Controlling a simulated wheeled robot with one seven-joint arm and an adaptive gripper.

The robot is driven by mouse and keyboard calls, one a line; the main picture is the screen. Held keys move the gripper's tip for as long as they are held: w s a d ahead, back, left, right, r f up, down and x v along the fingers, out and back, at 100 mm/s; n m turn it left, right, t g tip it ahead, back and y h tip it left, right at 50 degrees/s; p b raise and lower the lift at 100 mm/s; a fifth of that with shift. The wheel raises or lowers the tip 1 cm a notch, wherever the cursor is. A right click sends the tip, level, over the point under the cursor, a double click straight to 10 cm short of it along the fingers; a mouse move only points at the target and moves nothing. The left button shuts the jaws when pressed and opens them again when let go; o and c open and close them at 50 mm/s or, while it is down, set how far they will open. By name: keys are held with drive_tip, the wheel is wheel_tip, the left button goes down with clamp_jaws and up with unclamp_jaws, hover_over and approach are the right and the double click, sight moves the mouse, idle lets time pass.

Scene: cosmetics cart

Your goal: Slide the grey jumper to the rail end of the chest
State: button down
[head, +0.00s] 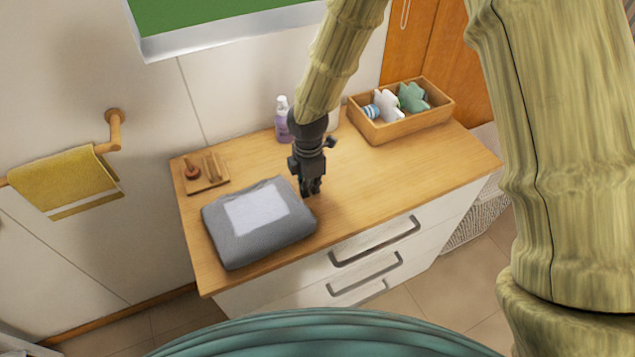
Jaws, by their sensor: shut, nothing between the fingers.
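The grey jumper (231,242) lies folded on the left part of the wooden top of the chest (375,182), with a pale patch on its upper face. The rail (113,137) is on the wall to the left, with a yellow towel (66,182) hanging on it, so the rail end is the left end of the chest. My gripper (311,191) points down just right of the jumper, at its right edge. It is shut with nothing in it. I cannot tell whether its fingertips touch the jumper or the chest top.
A wooden tray with small items (205,173) sits behind the jumper at the back left. A purple bottle (283,121) stands at the back behind my gripper. A wooden box (412,127) with soft toys is at the back right. The chest top right of my gripper is bare.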

sight(324, 188)
drive_tip(key=shift+d, duration=0.1)
drive_tip(key=d, duration=0.1)
drive_tip(key=w+d+p, duration=0.1)
drive_tip(key=d, duration=0.1)
drive_tip(key=shift+w+d+r, duration=0.1)
drive_tip(key=shift+w+d, duration=0.05)
drive_tip(key=shift+w+d+r, duration=0.15)
drive_tip(key=shift+d+r, duration=0.05)
wheel_tip(324, 188, up, 9)
drive_tip(key=b, duration=0.2)
drive_tip(key=shift+r, duration=0.2)
